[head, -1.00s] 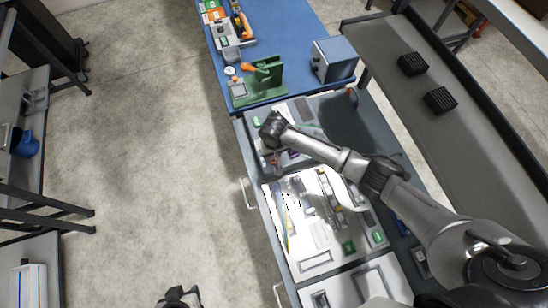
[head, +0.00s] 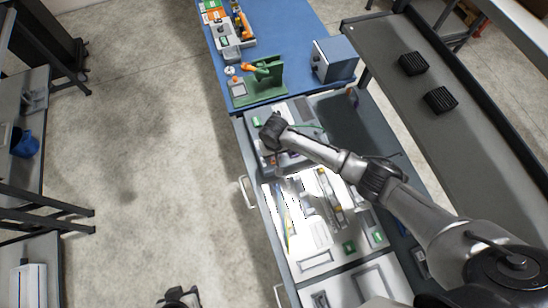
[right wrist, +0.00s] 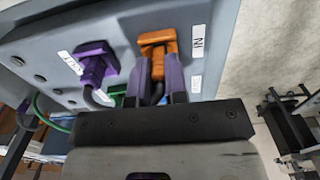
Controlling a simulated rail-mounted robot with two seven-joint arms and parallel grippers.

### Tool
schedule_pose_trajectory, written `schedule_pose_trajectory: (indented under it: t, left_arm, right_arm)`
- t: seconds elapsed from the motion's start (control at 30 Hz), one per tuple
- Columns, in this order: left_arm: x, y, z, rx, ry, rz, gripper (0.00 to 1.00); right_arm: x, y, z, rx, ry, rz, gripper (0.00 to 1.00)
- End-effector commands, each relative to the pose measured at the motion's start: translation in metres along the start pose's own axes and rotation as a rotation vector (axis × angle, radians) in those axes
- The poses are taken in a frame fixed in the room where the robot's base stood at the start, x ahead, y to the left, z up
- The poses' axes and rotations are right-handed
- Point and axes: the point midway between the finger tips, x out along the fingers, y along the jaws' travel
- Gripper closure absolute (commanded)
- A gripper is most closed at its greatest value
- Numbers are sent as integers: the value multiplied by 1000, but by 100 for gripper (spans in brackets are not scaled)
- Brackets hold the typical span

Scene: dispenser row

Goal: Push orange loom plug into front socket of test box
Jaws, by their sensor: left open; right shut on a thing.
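In the right wrist view, my right gripper (right wrist: 158,68) is shut on the orange plug (right wrist: 158,42), with a finger on each side of it. The plug is up against the grey face of the test box (right wrist: 120,18), beside a label reading "IN". I cannot tell how deep it sits in the socket, which is hidden behind it. A purple plug (right wrist: 95,62) with a dark cable is on the same face, to the left. In the head view, the right gripper's tips are hidden below its dark wrist. My left gripper (head: 180,298) is open at the bottom edge, over the floor.
A green part (right wrist: 117,92) and a green cable (right wrist: 50,122) show near the right gripper. A blue-topped bench (head: 290,35) bears a green fixture (head: 268,80) and a blue-grey box (head: 334,60). White panels (head: 320,240) lie nearer on the worktop. Floor is clear at left.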

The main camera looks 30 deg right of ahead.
Motion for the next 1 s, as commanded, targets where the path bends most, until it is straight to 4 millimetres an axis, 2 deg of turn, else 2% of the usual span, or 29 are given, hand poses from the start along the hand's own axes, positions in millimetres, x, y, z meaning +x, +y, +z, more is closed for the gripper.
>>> schedule_pose_trajectory:
  t: [0.37, 0.4, 0.6, 0.7, 0.87, 1.0]
  left_arm:
    - [3, 2, 1, -8, 1, 6, 57]
    - [3, 3, 0, -9, 1, 7, 57]
    - [3, 4, 0, -13, 2, 11, 57]
    - [3, 4, 0, -13, 2, 10, 57]
    - [3, 4, 0, -11, 1, 9, 57]
    - [3, 2, 0, -7, 1, 6, 57]
  right_arm:
    - [8, 0, 0, 0, 0, 0, 100]
    - [8, 0, 0, 0, 0, 0, 84]
    - [7, 0, 0, 0, 0, 0, 65]
    - [7, 0, 0, 0, 0, 0, 57]
    - [7, 0, 0, 0, 0, 0, 56]
    - [7, 0, 0, 0, 0, 0, 42]
